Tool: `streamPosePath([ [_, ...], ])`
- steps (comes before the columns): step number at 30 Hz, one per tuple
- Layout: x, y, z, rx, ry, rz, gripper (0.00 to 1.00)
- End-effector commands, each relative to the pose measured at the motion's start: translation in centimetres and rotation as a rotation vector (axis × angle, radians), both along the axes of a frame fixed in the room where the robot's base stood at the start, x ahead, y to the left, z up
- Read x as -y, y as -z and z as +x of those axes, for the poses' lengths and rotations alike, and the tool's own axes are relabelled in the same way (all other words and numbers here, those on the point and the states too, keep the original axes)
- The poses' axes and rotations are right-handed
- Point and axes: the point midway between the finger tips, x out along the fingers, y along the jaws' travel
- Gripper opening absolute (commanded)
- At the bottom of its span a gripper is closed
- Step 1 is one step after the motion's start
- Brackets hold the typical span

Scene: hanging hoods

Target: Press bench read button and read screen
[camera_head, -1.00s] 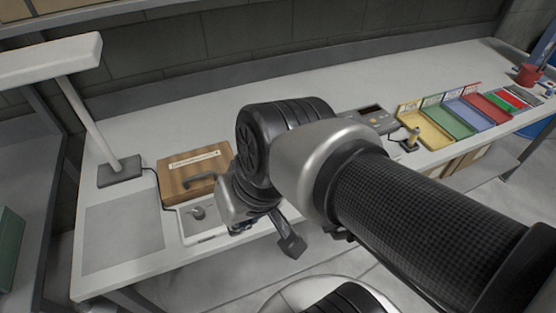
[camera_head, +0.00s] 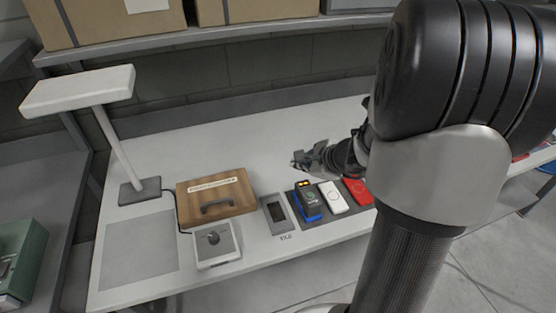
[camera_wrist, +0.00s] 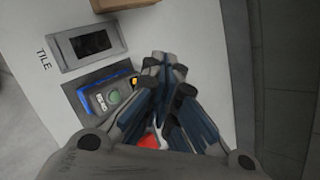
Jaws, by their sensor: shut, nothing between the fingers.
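A dark handheld device with a blue base (camera_head: 308,204) stands on the bench, with a small orange-lit display (camera_head: 304,184) at its top end. In the wrist view the device (camera_wrist: 98,101) shows a round green-grey button (camera_wrist: 113,97) and small light marks, too small to read. My gripper (camera_head: 298,162) is above the bench behind the device. In the wrist view its closed fingers (camera_wrist: 168,65) are to the right of the device and appear apart from it, holding nothing. Left of the device is a grey plate with a dark recess (camera_head: 277,213), labelled TILE.
A white card-like unit (camera_head: 334,197) and a red one (camera_head: 357,192) lie right of the device. A wooden box with a handle (camera_head: 216,198), a grey knob unit (camera_head: 215,245) and a lamp (camera_head: 80,92) stand left. A shelf with cartons (camera_head: 110,20) hangs above.

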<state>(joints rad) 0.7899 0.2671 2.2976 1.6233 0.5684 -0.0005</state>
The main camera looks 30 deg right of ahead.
Motion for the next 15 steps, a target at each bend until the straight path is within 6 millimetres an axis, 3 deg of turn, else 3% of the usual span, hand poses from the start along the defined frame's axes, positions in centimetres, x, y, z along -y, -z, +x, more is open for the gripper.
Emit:
streamPosePath([
  [3,2.2,1.0,-0.6,-0.007,0.093,0.036,0.0],
  [6,2.9,1.4,-0.8,-0.009,0.125,0.049,0.0],
  [15,3.0,1.4,-0.8,-0.008,0.132,0.051,0.0],
])
